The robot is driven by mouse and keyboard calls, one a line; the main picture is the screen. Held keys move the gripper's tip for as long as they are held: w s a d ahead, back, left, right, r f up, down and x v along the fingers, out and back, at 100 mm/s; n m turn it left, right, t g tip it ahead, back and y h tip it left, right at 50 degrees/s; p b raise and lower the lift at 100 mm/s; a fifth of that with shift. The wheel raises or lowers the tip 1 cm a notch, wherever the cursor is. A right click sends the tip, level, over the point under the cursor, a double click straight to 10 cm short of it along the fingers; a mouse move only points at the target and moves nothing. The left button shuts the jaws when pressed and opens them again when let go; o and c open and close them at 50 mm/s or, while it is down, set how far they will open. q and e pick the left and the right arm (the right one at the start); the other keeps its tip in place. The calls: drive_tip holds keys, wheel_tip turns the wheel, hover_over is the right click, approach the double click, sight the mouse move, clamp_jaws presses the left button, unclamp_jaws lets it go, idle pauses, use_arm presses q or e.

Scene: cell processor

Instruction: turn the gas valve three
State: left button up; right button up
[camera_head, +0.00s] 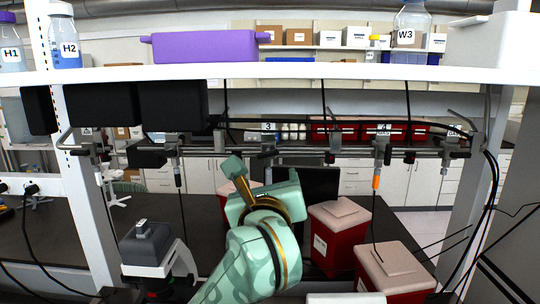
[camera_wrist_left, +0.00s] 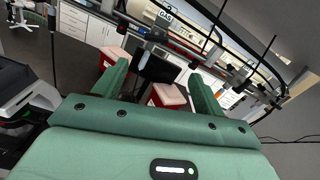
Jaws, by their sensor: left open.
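A label reading 3 (camera_head: 267,127) marks a grey valve fitting (camera_head: 268,147) on the horizontal gas pipe under the shelf. My left gripper (camera_head: 262,180), teal with a gold part, is just below and in front of this fitting in the head view. In the left wrist view the gripper (camera_wrist_left: 159,70) has its two green fingers wide apart with nothing between them. Pipe fittings (camera_wrist_left: 153,38) show beyond the fingertips there. I cannot tell which fitting there is valve three. The fingers appear apart from the pipe. My right gripper is not in view.
Red boxes with pale lids (camera_head: 338,240) stand on the dark bench on the right, one more (camera_head: 393,272) nearer. A grey device (camera_head: 146,245) is on the left. A white shelf (camera_head: 270,72) with a purple box (camera_head: 205,46) spans above. Thin tubes hang from the pipe.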

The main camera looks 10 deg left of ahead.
sight(268, 155)
use_arm(q)
drive_tip(key=w+a+p, duration=0.1)
drive_tip(key=w, duration=0.4)
drive_tip(key=w+a+p, duration=0.1)
drive_tip(key=w, duration=0.4)
drive_tip(key=w+a+p, duration=0.1)
drive_tip(key=w+a, duration=0.1)
drive_tip(key=w, duration=0.2)
drive_tip(key=shift+w+f, duration=0.1)
drive_tip(key=shift+w, duration=0.4)
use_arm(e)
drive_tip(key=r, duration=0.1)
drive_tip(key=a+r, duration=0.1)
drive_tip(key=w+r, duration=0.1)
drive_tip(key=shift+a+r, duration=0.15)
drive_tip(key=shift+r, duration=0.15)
use_arm(q)
drive_tip(key=shift+d, duration=0.1)
drive_tip(key=c, duration=1)
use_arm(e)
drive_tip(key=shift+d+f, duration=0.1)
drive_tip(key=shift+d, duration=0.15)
